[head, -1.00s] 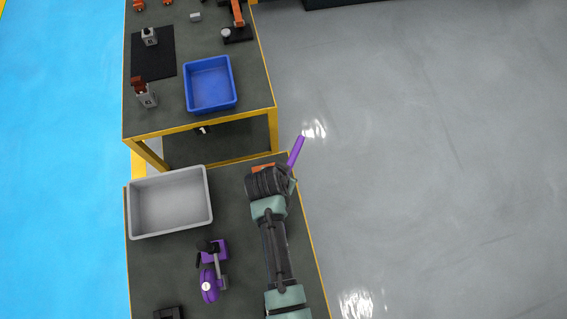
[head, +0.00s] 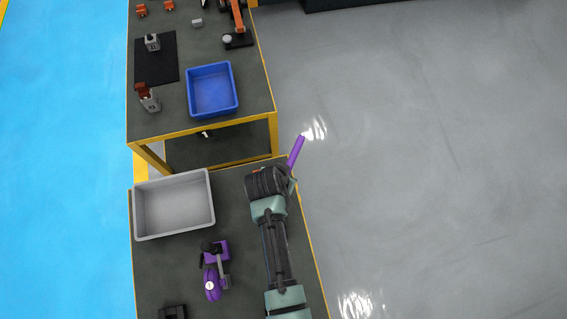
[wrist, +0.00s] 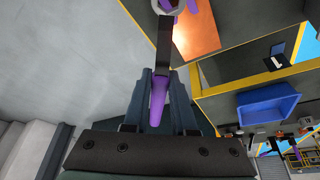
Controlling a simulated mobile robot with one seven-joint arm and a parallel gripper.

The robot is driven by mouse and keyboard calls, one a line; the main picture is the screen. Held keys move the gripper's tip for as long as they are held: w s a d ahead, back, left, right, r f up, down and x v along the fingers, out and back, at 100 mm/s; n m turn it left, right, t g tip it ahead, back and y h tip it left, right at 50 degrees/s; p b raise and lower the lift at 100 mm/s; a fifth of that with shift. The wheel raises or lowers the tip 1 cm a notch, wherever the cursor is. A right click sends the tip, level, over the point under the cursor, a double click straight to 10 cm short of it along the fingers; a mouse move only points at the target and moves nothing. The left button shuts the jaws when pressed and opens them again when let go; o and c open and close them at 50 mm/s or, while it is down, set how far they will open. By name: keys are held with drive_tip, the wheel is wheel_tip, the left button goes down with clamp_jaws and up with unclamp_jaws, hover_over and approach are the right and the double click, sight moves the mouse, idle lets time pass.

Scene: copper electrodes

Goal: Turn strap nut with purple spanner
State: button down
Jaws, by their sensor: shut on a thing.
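The purple spanner (head: 296,152) has a purple handle that sticks out past my wrist over the right table edge in the head view. In the wrist view my gripper (wrist: 160,92) is shut on the spanner's purple handle (wrist: 157,103). The spanner's dark shank runs up to a ring end at the top edge of the picture. A purple and dark part shows at the ring, beside a copper-orange plate (wrist: 195,35). The strap nut is not clearly seen, and I cannot tell whether the ring sits around it. My wrist hides most of the plate in the head view.
A grey bin (head: 173,204) and a purple clamp-like tool (head: 213,279) stand left of my arm on the near table. A blue bin (head: 212,90) and small copper and grey parts are on the far table. Open floor lies to the right.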

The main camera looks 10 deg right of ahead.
wheel_tip(320, 180, up, 5)
drive_tip(key=p, duration=0.3)
drive_tip(key=shift+f, duration=0.15)
wheel_tip(320, 180, up, 2)
drive_tip(key=shift+r+p, duration=0.25)
drive_tip(key=shift+p, duration=0.45)
drive_tip(key=shift+r, duration=1.3)
